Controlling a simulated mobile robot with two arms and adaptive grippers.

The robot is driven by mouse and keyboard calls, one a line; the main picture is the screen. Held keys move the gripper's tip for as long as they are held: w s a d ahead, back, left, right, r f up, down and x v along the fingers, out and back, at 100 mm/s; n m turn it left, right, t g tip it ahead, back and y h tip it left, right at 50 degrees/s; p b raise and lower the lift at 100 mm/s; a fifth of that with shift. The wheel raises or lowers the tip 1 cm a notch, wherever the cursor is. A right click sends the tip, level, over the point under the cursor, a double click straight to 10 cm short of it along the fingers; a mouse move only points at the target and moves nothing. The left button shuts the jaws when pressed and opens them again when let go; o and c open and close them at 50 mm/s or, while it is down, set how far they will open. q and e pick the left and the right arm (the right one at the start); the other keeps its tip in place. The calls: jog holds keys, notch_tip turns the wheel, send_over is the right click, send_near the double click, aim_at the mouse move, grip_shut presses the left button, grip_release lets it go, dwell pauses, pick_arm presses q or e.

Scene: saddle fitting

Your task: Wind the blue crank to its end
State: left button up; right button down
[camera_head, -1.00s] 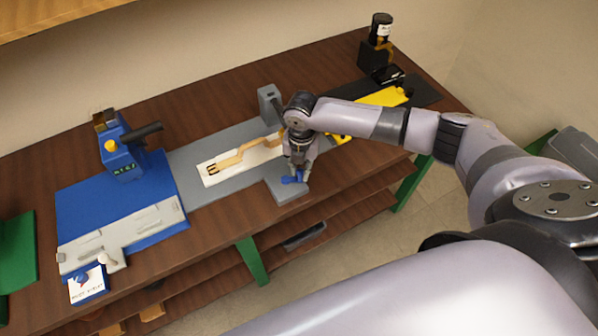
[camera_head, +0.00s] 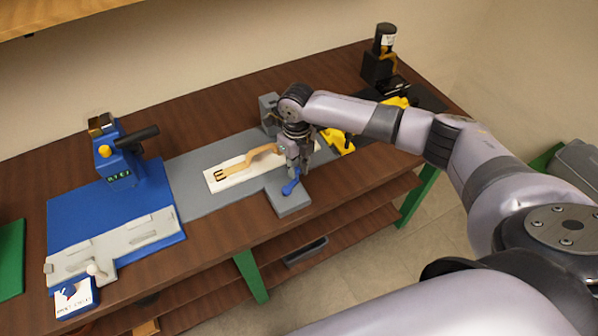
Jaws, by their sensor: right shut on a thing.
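The blue crank (camera_head: 291,187) sits on a grey block (camera_head: 290,206) at the front edge of the grey plate. My right gripper (camera_head: 291,172) points down over it and is shut on it; the fingers hide part of the crank. A tan, neck-shaped wooden piece (camera_head: 247,159) lies on a white strip (camera_head: 228,179) just left of the gripper. A grey upright block (camera_head: 268,108) stands behind, partly hidden by my right wrist. My left gripper is not in view.
A blue machine (camera_head: 120,160) with a black handle stands on a blue base (camera_head: 75,215) at the left. Yellow parts (camera_head: 338,142) lie right of my gripper. A black stand with a bottle (camera_head: 383,50) is at the back right. Bare brown table (camera_head: 215,235) shows in front.

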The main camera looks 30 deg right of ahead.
jog(key=shift+w+a+r+n+b, duration=0.1)
jog(key=shift+w+n+b, duration=0.15)
jog(key=shift+n, duration=0.2)
jog(key=shift+w+a+f+n+b, duration=0.1)
jog(key=shift+n+b, duration=0.2)
jog(key=shift+n, duration=0.2)
jog(key=shift+w+a+r+n+b, duration=0.1)
jog(key=shift+w+n+b, duration=0.15)
jog(key=shift+n, duration=0.2)
jog(key=c, duration=1.4)
grip_release()
jog(key=shift+c, duration=0.2)
jog(key=shift+s, duration=0.1)
